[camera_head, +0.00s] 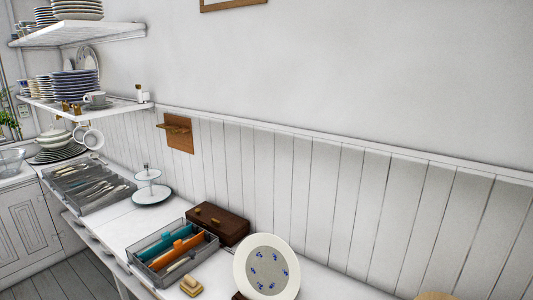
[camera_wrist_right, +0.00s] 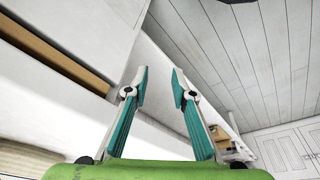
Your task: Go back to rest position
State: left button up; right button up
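My right gripper (camera_wrist_right: 159,88) shows in the right wrist view, with two teal and grey fingers apart and nothing between them. It is open and empty. Behind its fingers are a white surface edge and the grey plank floor (camera_wrist_right: 235,50). Neither gripper shows in the head view, and my left gripper is in no view.
In the head view, a long white counter (camera_head: 118,226) runs along the wall. It bears a cutlery tray (camera_head: 152,262), a brown box (camera_head: 217,222), a standing plate (camera_head: 267,268) and a tiered stand (camera_head: 152,190). White shelves (camera_head: 80,34) with dishes hang at left.

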notch_tip(320, 180, down, 12)
jog(key=s, duration=0.2)
jog(key=s+d+f+g, duration=0.2)
jog(key=s+d+f, duration=0.1)
jog(key=s+f, duration=1.5)
notch_tip(320, 180, down, 2)
jog(key=shift+s+f, duration=0.15)
jog(key=shift+s, duration=0.15)
jog(key=shift+d, duration=0.1)
